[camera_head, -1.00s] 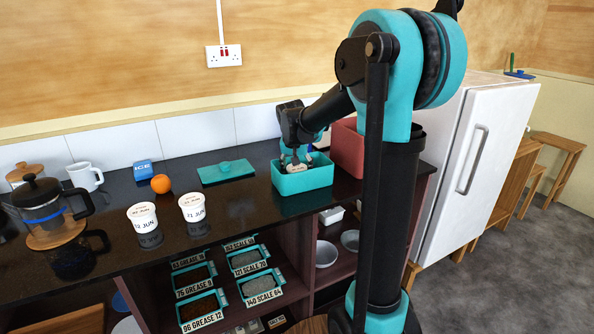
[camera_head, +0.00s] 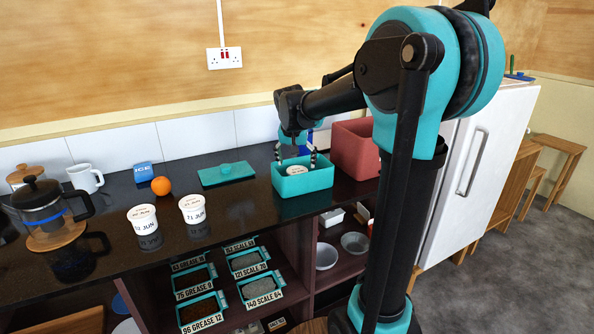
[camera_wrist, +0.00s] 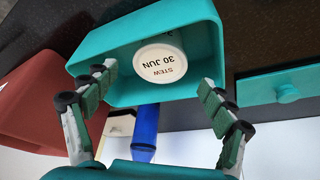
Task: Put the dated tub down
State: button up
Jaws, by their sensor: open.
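A white tub (camera_wrist: 160,63) with a lid reading "STEW 30 JUN" sits inside the teal open box (camera_wrist: 204,40) in the wrist view. In the head view the tub's lid (camera_head: 297,170) shows inside the teal box (camera_head: 305,183) on the dark counter. My gripper (camera_head: 295,160) is above the box, its fingers spread. In the wrist view my gripper (camera_wrist: 157,85) is open, with a finger to each side of the tub and clear of it. Two more white tubs stand on the counter, one marked "12 JUN" (camera_head: 144,222) and one marked "21 JUN" (camera_head: 193,211).
A red box (camera_head: 355,146) stands right of the teal box. A teal lid (camera_head: 227,174), an orange (camera_head: 161,186), a blue box (camera_head: 148,172), a mug (camera_head: 85,178) and a French press (camera_head: 45,210) are to the left. A white fridge (camera_head: 475,180) is at the right.

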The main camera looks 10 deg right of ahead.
jog(key=v, duration=0.6)
jog(key=shift+r, duration=0.15)
